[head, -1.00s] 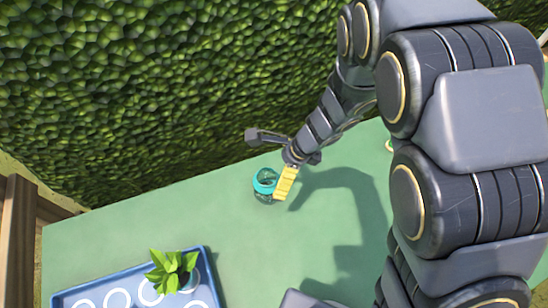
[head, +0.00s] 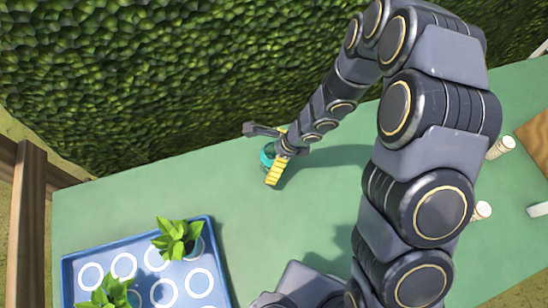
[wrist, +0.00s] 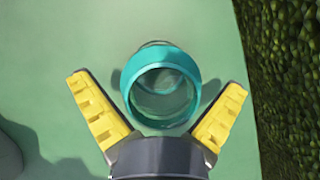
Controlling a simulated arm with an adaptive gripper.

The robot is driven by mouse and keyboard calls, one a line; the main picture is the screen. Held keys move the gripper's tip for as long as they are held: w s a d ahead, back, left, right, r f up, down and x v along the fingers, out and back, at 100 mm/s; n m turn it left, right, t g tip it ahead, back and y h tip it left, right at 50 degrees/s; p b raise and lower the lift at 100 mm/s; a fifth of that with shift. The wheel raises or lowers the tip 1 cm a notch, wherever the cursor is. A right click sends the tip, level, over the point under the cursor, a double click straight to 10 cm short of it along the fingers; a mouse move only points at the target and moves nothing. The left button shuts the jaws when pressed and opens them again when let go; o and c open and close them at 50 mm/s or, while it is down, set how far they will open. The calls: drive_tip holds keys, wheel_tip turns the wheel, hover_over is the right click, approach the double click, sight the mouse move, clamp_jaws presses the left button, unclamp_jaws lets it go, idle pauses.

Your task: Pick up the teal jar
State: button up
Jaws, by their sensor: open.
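The teal jar (head: 266,157) stands on the green table near its back edge, partly hidden behind my gripper in the head view. In the wrist view the jar (wrist: 160,88) shows from above as a clear glass body with a teal band around its rim. My gripper (head: 277,153) is right at the jar. In the wrist view my gripper (wrist: 162,105) is open, with one yellow-padded finger on each side of the jar. A gap shows between each finger and the jar, and nothing is held.
A blue tray (head: 67,270) with white rings and leafy green plants (head: 177,238) stands at the front left. Pale cylindrical items (head: 500,147) are at the right. A green hedge (head: 180,80) rises behind the table (head: 120,205). The table between tray and jar is clear.

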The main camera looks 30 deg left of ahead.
drive_tip(key=c, duration=1.1)
drive_tip(key=shift+c, duration=0.2)
